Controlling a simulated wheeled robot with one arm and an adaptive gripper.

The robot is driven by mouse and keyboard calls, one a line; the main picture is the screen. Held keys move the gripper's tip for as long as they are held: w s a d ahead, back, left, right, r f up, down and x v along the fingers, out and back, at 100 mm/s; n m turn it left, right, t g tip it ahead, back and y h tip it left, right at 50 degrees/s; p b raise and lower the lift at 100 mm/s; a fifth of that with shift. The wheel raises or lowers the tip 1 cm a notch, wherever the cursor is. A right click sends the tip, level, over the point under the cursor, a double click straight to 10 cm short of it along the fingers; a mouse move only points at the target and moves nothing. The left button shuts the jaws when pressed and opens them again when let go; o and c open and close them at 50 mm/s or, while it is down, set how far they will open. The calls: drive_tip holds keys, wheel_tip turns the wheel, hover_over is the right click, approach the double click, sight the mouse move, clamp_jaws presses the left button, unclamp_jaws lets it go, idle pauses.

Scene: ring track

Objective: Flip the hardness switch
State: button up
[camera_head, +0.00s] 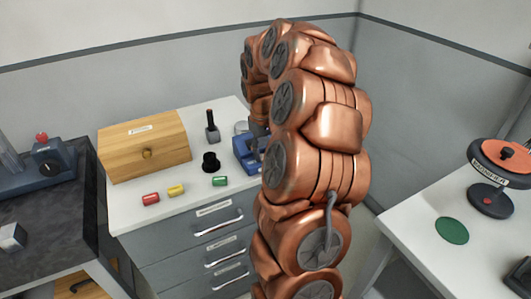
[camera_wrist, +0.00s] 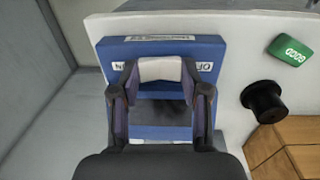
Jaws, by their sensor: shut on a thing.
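In the head view the blue box (camera_head: 245,158) sits at the right of the white counter, partly hidden by my arm. My gripper (camera_wrist: 160,72) is over the box, its two fingers closed on a pale grey piece (camera_wrist: 160,68), which looks like the switch's lever. The lever's base and tilt are hidden.
A black knob-shaped piece (camera_head: 211,162) and a green piece (camera_head: 219,181) stand near the switch. Red (camera_head: 150,199) and yellow (camera_head: 176,190) pieces lie at the counter's front. A wooden box (camera_head: 145,150) is at left. A dark upright handle (camera_head: 212,128) stands behind.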

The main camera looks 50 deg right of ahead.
sight(262, 156)
drive_tip(key=o, duration=1.1)
drive_tip(key=shift+o, duration=0.2)
wheel_tip(262, 156, up, 12)
drive_tip(key=shift+w+a, duration=0.15)
drive_tip(key=shift+a, duration=0.2)
